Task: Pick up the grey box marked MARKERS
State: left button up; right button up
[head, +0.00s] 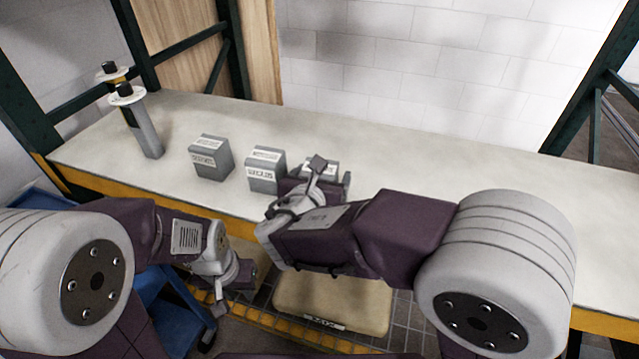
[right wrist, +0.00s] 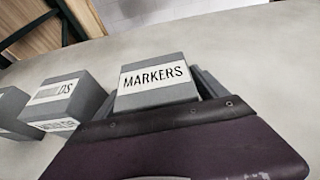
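The grey box marked MARKERS (right wrist: 157,78) stands on the pale table, its white label readable in the right wrist view. In the head view its top (head: 320,168) shows behind my right wrist, and its lower part is hidden. My right gripper (head: 318,185) is at this box, with one finger on each side. A finger also shows just right of the box in the right wrist view (right wrist: 212,82). The fingers look spread, with no clear grip on the box. My left gripper (head: 227,307) hangs low in front of the table, its fingers apart and empty.
Two similar grey labelled boxes (head: 210,158) (head: 265,170) stand to the left of it, the nearer one close to my right gripper. The table's right side (head: 480,170) is clear.

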jog(key=c, duration=1.5)
jog(key=shift+r, duration=0.1)
jog(key=shift+r, duration=0.3)
notch_tip(320, 180, up, 4)
jog(key=shift+s+d+r+p, duration=0.1)
jog(key=shift+s+p, duration=0.05)
jog(key=shift+p, duration=0.95)
jog(key=shift+s+d+r+p, duration=0.4)
jog(key=shift+s+d+r, duration=0.55)
jog(key=shift+s, duration=0.7)
jog(key=shift+s+d+r+p, duration=0.35)
jog(key=shift+s+d+r, duration=0.6)
jog(key=shift+s, duration=0.7)
jog(key=shift+s+d+r+p, duration=0.4)
jog(key=shift+s+d+r, duration=0.55)
jog(key=shift+s, duration=0.7)
